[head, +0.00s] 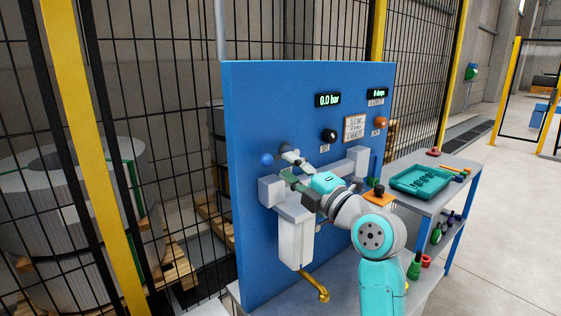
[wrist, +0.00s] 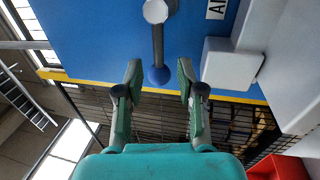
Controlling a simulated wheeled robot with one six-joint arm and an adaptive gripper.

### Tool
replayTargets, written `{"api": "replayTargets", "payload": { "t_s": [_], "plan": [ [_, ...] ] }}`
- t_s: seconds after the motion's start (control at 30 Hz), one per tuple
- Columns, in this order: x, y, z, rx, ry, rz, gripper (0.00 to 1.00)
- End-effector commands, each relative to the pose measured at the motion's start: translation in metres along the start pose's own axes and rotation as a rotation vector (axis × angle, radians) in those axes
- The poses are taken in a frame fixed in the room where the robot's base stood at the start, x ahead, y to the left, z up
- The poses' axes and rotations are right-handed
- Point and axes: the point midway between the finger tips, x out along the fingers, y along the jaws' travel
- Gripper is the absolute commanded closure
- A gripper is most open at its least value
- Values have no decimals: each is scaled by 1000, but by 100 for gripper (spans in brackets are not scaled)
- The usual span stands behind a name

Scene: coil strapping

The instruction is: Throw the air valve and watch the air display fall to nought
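The air display (head: 329,100) at the top of the blue panel (head: 262,110) is lit and reads 0.0 bar. The air valve lever ends in a blue ball (head: 267,160) at the panel's left side. In the wrist view its grey lever (wrist: 157,45) runs from a round pivot (wrist: 156,11) to the blue ball (wrist: 158,76). My gripper (head: 286,163) is open and empty in front of the lever. In the wrist view the fingertips of my gripper (wrist: 159,72) stand on either side of the ball, with a gap at each side.
A white block (wrist: 229,64) sits close to the right finger. A white filter bowl (head: 295,238) hangs below my gripper. A black knob (head: 329,136) and an orange knob (head: 381,122) are higher up. A side table with a teal tray (head: 398,183) stands right.

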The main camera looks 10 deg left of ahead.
Motion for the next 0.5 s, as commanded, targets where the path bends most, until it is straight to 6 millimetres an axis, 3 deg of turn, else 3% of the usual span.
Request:
{"api": "replayTargets", "payload": {
  "t_s": [0.2, 0.5],
  "plan": [
    [-42, -1, 1, 0, -2, -1, 62],
    [-68, 0, 0, 0, 0, -1, 62]
  ]
}}
